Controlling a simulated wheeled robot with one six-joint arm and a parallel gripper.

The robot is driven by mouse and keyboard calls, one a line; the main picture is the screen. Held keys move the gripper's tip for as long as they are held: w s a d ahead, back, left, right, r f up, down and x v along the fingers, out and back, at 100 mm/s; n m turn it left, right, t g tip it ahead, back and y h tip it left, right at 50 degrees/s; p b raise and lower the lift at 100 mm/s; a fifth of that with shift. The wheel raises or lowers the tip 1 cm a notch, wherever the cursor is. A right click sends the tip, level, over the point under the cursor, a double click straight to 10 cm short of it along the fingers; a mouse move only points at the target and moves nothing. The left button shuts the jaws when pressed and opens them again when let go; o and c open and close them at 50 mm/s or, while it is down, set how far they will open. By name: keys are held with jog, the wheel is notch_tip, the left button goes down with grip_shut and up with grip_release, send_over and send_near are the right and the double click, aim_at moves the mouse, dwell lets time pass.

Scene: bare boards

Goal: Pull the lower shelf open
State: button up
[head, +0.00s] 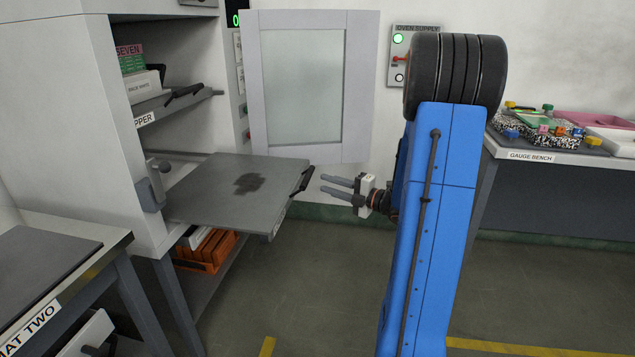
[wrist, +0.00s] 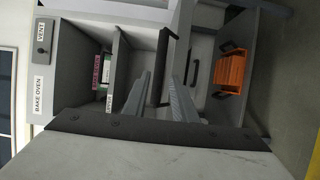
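The lower shelf (head: 205,190) is a grey slab with a dark stain, standing well out of the oven cabinet. A black handle (head: 302,180) is on its front edge. My gripper (head: 323,184) is open and empty, just right of the handle, its two fingers pointing toward it with a small gap. In the wrist view, which is turned sideways, a dark handle bar (wrist: 162,62) shows between the two ridged fingers. The upper shelf (head: 165,101), labelled in part "PPER", sits inside the cabinet above, with its own black handle.
The glass-paned oven door (head: 305,85) stands open behind the lower shelf. Orange trays (head: 208,250) lie below the shelf, also in the wrist view (wrist: 232,72). A mat bench (head: 85,262) stands at the left, a gauge bench (head: 530,155) at the right. The floor in front is clear.

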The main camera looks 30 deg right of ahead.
jog(key=shift+v, duration=2.4)
jog(key=w+a+r+m+g+h, duration=0.1)
jog(key=a+r+m+g+h, duration=0.2)
jog(key=a+r+m+h, duration=0.55)
jog(key=s+a+f+m+g, duration=0.2)
jog(key=s+a, duration=0.4)
jog(key=s, duration=0.3)
jog(key=s+a+f+m+g+y, duration=0.1)
jog(key=s+a+m+g, duration=0.3)
jog(key=s, duration=0.6)
jog(key=s+a+f+m+g, duration=0.2)
jog(key=s+a+f+m, duration=0.2)
jog(key=s+a+m, duration=0.4)
jog(key=shift+s+a+g, duration=0.2)
jog(key=shift+s+g, duration=0.2)
jog(key=shift+s, duration=0.4)
